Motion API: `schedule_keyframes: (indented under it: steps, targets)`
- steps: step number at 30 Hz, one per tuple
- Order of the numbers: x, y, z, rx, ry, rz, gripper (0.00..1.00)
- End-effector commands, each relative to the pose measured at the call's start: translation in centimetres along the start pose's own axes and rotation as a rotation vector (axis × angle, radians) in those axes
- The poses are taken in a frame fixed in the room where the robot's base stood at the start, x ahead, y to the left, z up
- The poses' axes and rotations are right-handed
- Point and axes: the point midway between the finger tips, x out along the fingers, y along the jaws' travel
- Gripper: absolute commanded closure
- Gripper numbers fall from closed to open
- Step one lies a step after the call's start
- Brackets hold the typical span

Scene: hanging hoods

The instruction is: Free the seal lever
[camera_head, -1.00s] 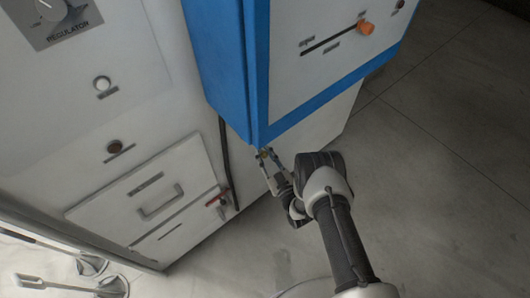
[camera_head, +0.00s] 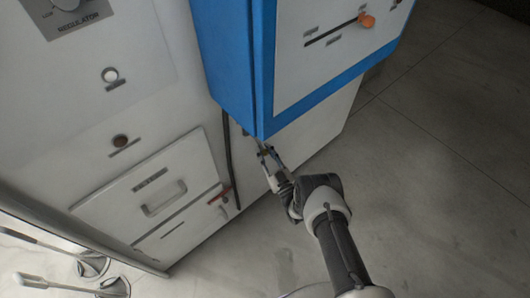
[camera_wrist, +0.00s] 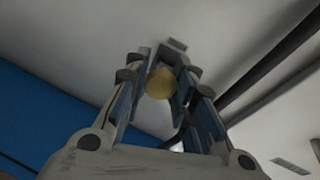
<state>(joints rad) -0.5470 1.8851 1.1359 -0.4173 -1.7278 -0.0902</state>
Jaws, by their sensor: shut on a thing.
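My gripper (camera_head: 265,153) is at the lower front corner of the blue hanging hood (camera_head: 228,70). In the wrist view my gripper (camera_wrist: 160,85) is shut on a round, yellowish knob (camera_wrist: 159,84) between its fingertips. The knob's mount is hidden behind it, and I cannot tell whether it belongs to the seal lever. A small red handle (camera_head: 219,196) sits on the white cabinet's lower right, left of my gripper and apart from it.
The white cabinet (camera_head: 165,100) has a drawer-like panel with a handle (camera_head: 163,198). An orange knob (camera_head: 366,20) sits at a slot on the hood's face. A dark vertical pipe (camera_head: 228,160) runs close left of my gripper. Floor (camera_head: 430,200) at right is clear.

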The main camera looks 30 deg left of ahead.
Motion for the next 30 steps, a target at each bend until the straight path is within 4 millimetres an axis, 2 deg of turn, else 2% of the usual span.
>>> schedule_keyframes:
  steps: [1, 3, 4, 13, 23, 26, 30]
  targets:
    - [-0.7, -0.3, 0.8, 0.007, -0.023, -0.002, 1.0]
    - [-0.7, -0.3, 0.8, 0.007, -0.023, -0.002, 1.0]
    - [-0.7, -0.3, 0.8, 0.007, -0.023, -0.002, 0.75]
    - [-0.4, -0.2, 0.5, 0.003, -0.013, -0.001, 0.55]
    - [-0.4, -0.1, 0.3, 0.002, -0.009, -0.001, 0.54]
    - [-1.1, -0.1, 0.3, 0.002, -0.01, 0.0, 0.54]
    - [-3.4, 0.0, 0.4, 0.003, -0.012, 0.002, 0.54]
